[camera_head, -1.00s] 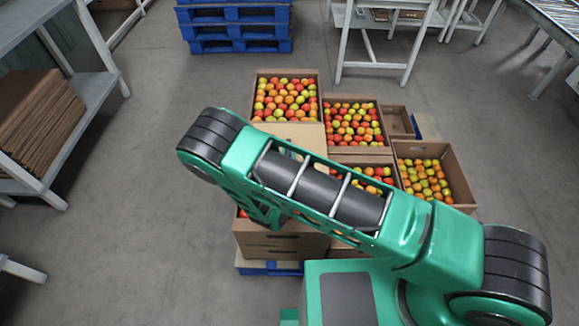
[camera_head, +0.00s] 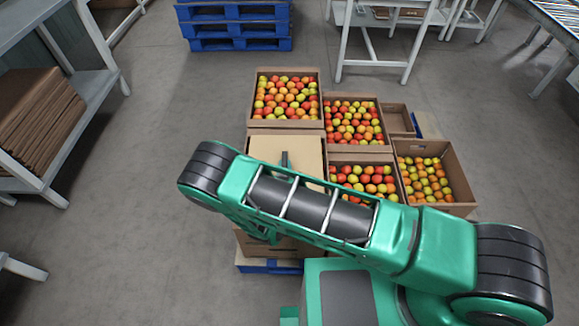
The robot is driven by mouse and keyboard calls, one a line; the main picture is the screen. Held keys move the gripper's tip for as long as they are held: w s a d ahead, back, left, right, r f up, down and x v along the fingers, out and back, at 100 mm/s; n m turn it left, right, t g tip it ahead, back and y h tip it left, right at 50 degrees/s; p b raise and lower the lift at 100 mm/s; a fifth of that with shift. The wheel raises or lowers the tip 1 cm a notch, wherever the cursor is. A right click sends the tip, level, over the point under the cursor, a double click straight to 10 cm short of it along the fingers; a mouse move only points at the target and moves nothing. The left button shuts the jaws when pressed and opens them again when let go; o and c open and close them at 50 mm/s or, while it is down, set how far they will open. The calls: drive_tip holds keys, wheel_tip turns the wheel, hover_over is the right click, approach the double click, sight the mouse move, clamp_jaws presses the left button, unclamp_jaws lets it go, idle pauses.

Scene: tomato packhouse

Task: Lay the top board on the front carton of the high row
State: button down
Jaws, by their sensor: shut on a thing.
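The top board (camera_head: 305,151) is a flat light tan sheet in the left, high row of cartons. It lies over or just above the front carton (camera_head: 290,247) of that row, in front of an open carton of tomatoes. My arm crosses over its near part, so I cannot tell whether it rests fully on the rim. A dark upright piece at the board's middle looks like the tip of my gripper (camera_head: 285,159), shut on the board. The rest of my gripper is hidden behind my green arm.
The back carton (camera_head: 254,105) of the high row is full of tomatoes. Open tomato cartons (camera_head: 372,149) stand to the right, one (camera_head: 462,190) lower. A blue pallet (camera_head: 270,267) lies underneath. A shelf (camera_head: 75,125) with flat cardboard stands left. Grey floor is clear between.

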drive_tip(key=c, duration=1.6)
unclamp_jaws()
drive_tip(key=shift+f, duration=0.1)
drive_tip(key=shift+c, duration=0.2)
drive_tip(key=shift+s, duration=0.1)
drive_tip(key=v, duration=1.2)
drive_tip(key=shift+r, duration=0.2)
